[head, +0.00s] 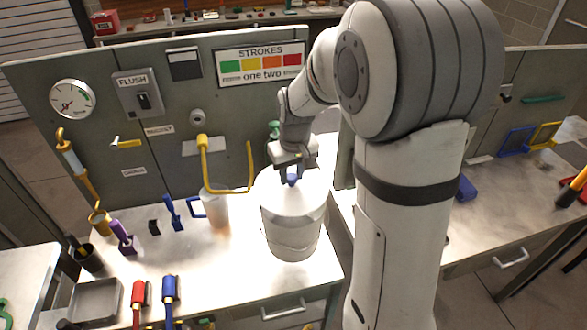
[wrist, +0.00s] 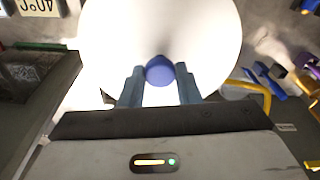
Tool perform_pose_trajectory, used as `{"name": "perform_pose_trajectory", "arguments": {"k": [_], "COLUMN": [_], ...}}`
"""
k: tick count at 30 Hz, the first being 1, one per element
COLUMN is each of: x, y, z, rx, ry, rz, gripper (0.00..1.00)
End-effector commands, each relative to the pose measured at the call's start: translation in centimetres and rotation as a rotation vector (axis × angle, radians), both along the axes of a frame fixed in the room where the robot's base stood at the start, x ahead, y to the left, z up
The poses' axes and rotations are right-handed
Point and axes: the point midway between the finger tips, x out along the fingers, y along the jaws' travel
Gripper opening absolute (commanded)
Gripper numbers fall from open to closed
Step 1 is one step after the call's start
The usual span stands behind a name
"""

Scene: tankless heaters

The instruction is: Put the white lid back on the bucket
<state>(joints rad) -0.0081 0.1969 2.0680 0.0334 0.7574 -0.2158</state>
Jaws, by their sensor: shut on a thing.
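The white bucket (head: 292,238) stands upright on the metal bench, near its right end. The white lid (head: 308,194) is at the bucket's top; whether it is fully seated I cannot tell. In the wrist view the lid (wrist: 205,35) is a large white disc with a round blue knob (wrist: 159,70). My gripper (head: 291,176) is above the bucket, pointing down, with its fingers closed around the blue knob. In the wrist view my gripper's fingers (wrist: 160,88) are on both sides of the knob. The bucket's rim is hidden under the lid.
A white mug (head: 215,208) with a blue handle stands left of the bucket, near a yellow pipe (head: 203,155). A grey panel with a gauge (head: 72,98) rises behind. Red and blue tools (head: 170,290) and a tray (head: 96,301) lie at the front left.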

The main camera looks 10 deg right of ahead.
Motion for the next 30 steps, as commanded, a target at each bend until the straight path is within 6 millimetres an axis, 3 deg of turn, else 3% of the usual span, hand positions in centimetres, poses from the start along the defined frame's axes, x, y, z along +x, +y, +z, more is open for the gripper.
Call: {"name": "perform_pose_trajectory", "arguments": {"k": [15,26,27,30], "x": [0.0,0.0,0.0,0.0], "y": [-0.4,-0.4,-0.4,-0.4], "z": [-4.8,-5.0,-5.0,-5.0], "rx": [0.000,0.000,0.000,0.000], "ry": [0.001,0.000,0.000,0.000], "rz": [-0.009,-0.009,-0.009,-0.010], "gripper": [0.00,0.00,0.30,0.39]}}
